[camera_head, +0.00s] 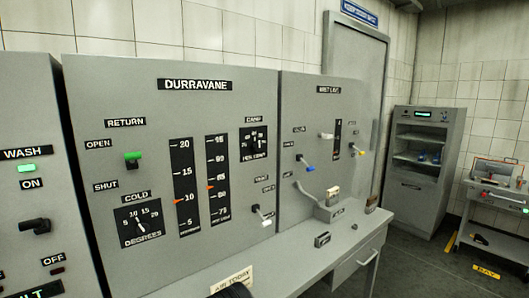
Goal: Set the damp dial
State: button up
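The damp dial (254,140) is a small black square with a round scale and knob, high on the right part of the grey DURRAVANE panel (105,90). A label reading roughly DAMP sits above it and a small line of text below; its numbers and pointer are too small to read surely. The larger COLD dial (140,226), marked in degrees, is at the lower left of the same panel. My gripper cannot be made out; only a dark rounded shape shows at the bottom edge, and I cannot tell what it is.
Two gauges with orange pointers (182,185) stand between the dials. A green-tipped RETURN lever (133,158) and a white-tipped lever (265,221) stick out. A ledge (290,262) with small boxes runs below. A grey cabinet (420,190) and a bench (495,195) stand right.

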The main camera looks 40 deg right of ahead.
aim_at(257, 147)
jog(key=k, duration=0.95)
jog(key=z, duration=0.95)
jog(key=i, duration=1.1)
jog(key=u, duration=0.25)
